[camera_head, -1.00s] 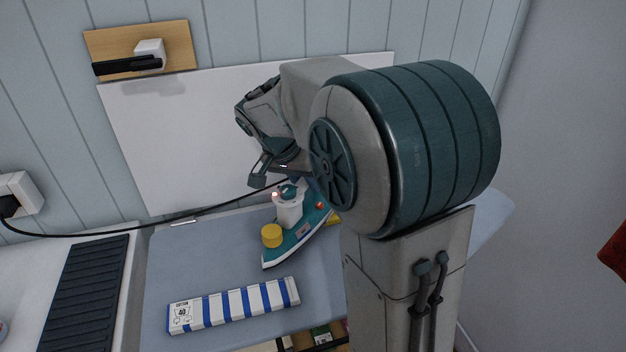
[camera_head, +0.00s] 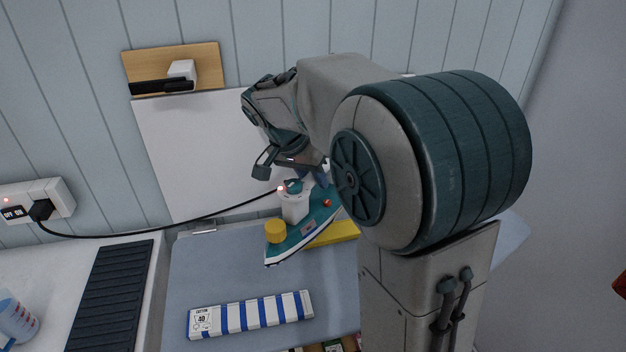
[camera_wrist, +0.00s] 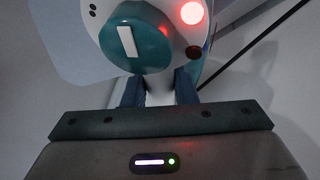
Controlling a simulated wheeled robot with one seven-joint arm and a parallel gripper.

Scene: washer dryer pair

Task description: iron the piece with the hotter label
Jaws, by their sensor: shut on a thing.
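The teal and white iron (camera_head: 301,232) with a yellow knob is over the ironing board (camera_head: 195,275), its tip toward the lower left. My gripper (camera_head: 292,182) is shut on the iron's upper part; a red light glows there. Whether the iron touches anything is unclear.
A black cord (camera_head: 160,231) runs from the iron to a wall socket (camera_head: 38,203) with a red light. A ribbed dark mat (camera_head: 108,295) and a measuring cup (camera_head: 15,320) are at left. A wooden wall board (camera_head: 205,62) hangs behind. Items show below the board's front edge.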

